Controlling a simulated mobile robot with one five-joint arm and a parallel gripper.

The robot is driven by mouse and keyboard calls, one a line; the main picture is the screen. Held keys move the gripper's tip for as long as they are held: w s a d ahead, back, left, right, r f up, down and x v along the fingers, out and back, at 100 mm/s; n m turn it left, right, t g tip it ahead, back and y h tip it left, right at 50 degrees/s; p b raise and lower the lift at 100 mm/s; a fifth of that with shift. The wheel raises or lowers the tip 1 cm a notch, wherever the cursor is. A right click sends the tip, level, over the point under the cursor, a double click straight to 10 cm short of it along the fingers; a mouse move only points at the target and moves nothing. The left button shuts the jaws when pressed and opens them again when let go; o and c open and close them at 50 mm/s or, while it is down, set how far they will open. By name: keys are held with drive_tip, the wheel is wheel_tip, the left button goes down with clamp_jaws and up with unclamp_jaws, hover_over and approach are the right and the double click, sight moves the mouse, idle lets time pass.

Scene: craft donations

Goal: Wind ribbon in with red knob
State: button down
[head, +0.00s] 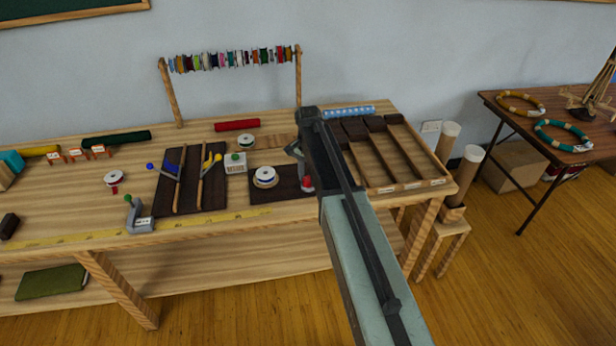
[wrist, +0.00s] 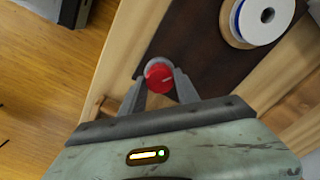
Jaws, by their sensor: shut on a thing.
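The red knob (wrist: 161,77) sits at the edge of a dark board (wrist: 190,45). My gripper (wrist: 160,86) is shut on it, one finger on each side, in the wrist view. In the head view the red knob (head: 307,184) shows just below my gripper (head: 296,158), partly hidden by my arm. A ribbon spool (head: 265,177) with white flanges and a blue core stands on the dark board, left of the knob. The spool (wrist: 265,15) also shows at the top right of the wrist view, on a pale round base. No loose ribbon is clear to me.
A rack of several spools (head: 232,58) stands at the back. The table's front edge is close to the knob.

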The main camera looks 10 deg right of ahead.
sight(308, 179)
drive_tip(key=c, duration=0.9)
unclamp_jaws()
wheel_tip(308, 179, up, 8)
drive_tip(key=p, duration=0.8)
drive_tip(key=shift+s+a+f, duration=0.1)
drive_tip(key=s+n, duration=0.9)
drive_tip(key=s, duration=1.3)
drive_tip(key=shift+s+a, duration=0.25)
drive_tip(key=shift+s, duration=0.05)
